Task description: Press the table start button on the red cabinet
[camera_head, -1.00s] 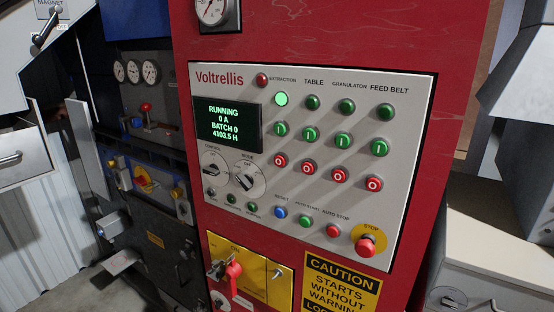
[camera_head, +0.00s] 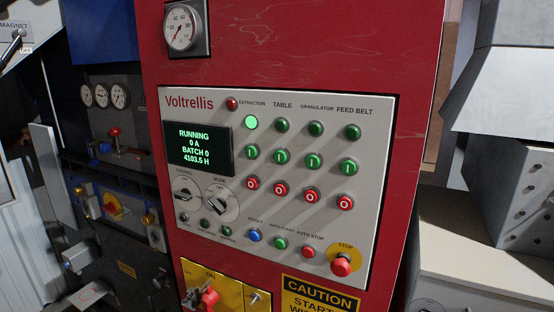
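The red cabinet (camera_head: 420,60) fills the middle of the head view, with a grey control panel (camera_head: 215,103) marked Voltrellis. The table start button (camera_head: 283,156) is green with a white bar, in the second column under the label TABLE. The table lamp (camera_head: 282,125) above it is dark green and unlit. The red table stop button (camera_head: 281,188) sits below it. The extraction lamp (camera_head: 251,122) glows bright green. The display (camera_head: 198,149) reads RUNNING, 0 A, BATCH 0, 4103.5 H. Neither gripper is in view, and nothing covers the buttons.
A red emergency stop (camera_head: 341,264) on a yellow disc protrudes at the panel's lower right. A red handle (camera_head: 208,299) sticks out on the yellow switch plate (camera_head: 228,292) below. Grey machinery (camera_head: 510,190) stands at the right, dark equipment with gauges (camera_head: 101,95) at the left.

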